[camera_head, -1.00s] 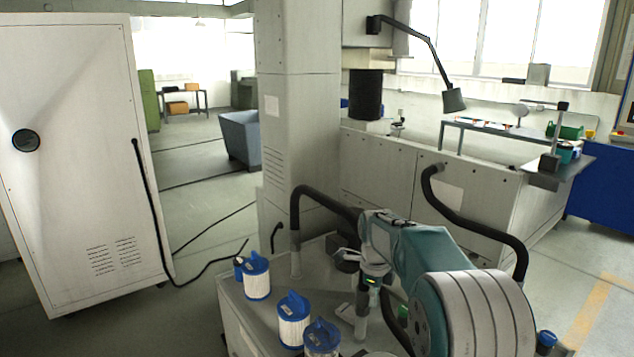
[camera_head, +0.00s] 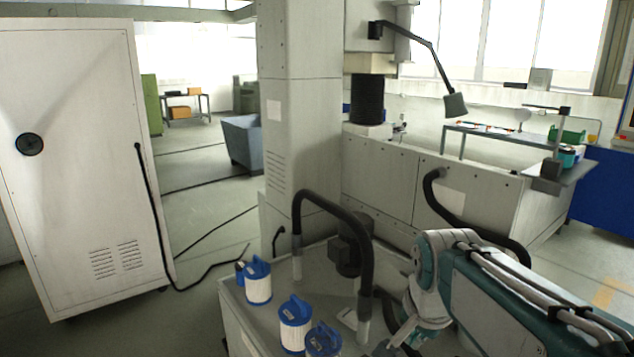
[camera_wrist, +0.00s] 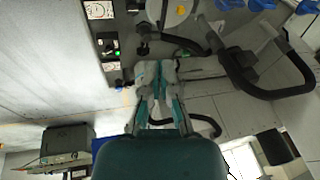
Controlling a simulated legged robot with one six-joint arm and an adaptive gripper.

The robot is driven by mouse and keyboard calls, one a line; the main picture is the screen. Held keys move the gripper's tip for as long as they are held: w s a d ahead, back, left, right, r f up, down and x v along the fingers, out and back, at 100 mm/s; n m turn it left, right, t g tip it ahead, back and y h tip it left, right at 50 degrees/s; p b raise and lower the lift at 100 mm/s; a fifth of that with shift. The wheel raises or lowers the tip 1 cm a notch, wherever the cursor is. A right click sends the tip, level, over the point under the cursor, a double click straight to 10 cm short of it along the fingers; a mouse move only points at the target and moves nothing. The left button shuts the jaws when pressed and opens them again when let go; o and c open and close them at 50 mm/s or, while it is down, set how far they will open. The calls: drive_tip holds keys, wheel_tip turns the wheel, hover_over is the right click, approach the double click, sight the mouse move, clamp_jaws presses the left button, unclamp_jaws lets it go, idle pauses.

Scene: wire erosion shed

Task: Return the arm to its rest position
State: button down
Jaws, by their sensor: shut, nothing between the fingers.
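My gripper (camera_wrist: 158,72) shows in the wrist view with its two slim grey and teal fingers close together and nothing between them.
The grey tank top (camera_head: 318,275) carries blue-capped filter cartridges (camera_head: 258,284) at its left edge and an arched black hose (camera_head: 345,208). A second hose (camera_head: 440,200) stands close behind my arm. A white cabinet (camera_head: 75,160) is at left. Open floor lies at far right.

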drive_tip(key=s+f+n+t, duration=0.2)
drive_tip(key=s+f+n, duration=0.1)
drive_tip(key=s+n, duration=0.6)
drive_tip(key=shift+s+d, duration=0.15)
drive_tip(key=shift+s, duration=2.1)
